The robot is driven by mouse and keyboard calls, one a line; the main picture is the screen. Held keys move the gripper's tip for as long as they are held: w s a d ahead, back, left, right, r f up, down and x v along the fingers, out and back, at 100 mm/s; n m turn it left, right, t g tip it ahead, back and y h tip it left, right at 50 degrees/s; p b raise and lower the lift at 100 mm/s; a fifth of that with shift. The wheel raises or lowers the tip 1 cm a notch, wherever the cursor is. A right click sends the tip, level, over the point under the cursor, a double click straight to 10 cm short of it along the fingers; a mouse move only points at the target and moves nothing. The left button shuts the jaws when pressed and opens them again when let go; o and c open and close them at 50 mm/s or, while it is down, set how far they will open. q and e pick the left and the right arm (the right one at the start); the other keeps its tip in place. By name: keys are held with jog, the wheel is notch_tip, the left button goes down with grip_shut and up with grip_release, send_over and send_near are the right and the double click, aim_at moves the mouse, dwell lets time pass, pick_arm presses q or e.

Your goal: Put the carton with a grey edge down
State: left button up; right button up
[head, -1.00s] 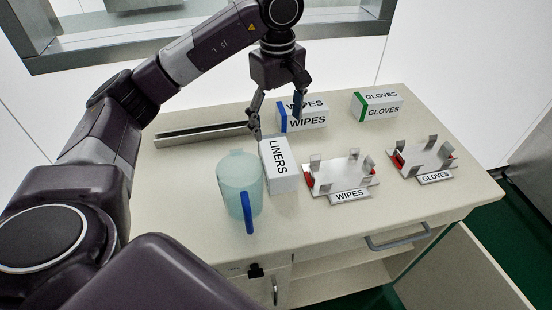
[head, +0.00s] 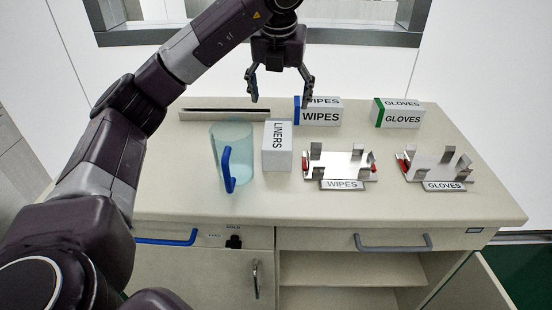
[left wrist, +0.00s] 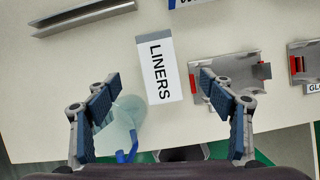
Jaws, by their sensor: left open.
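The LINERS carton (head: 277,146), white with a grey edge, stands on the counter between the clear jug and the WIPES holder. Its grey edge and lettering show in the left wrist view (left wrist: 161,72). My left gripper (head: 281,99) is open and empty, above and behind the carton, not touching it. In the left wrist view its two fingers are spread wide to either side of the carton. My right gripper is not in view.
A clear jug (head: 232,150) with a blue handle stands left of the carton. A WIPES carton (head: 320,117), a GLOVES carton (head: 403,119) and a metal rail (head: 225,114) are at the back. The WIPES holder (head: 340,160) and GLOVES holder (head: 436,164) stand empty at the right.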

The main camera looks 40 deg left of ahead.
aim_at(278, 135)
pick_arm(q)
jog(key=shift+n, duration=0.9)
jog(key=f, duration=0.9)
jog(key=shift+w+a+f, duration=0.1)
jog(key=shift+a+f, duration=0.15)
jog(key=shift+a, duration=0.1)
jog(key=shift+p+x, duration=0.5)
jog(key=shift+x, duration=2.4)
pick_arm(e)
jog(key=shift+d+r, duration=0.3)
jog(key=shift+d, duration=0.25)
pick_arm(q)
jog(key=shift+c, duration=0.7)
jog(key=c, duration=1.5)
jog(key=shift+r, duration=0.1)
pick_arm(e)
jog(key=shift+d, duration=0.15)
pick_arm(q)
jog(key=shift+r, duration=0.1)
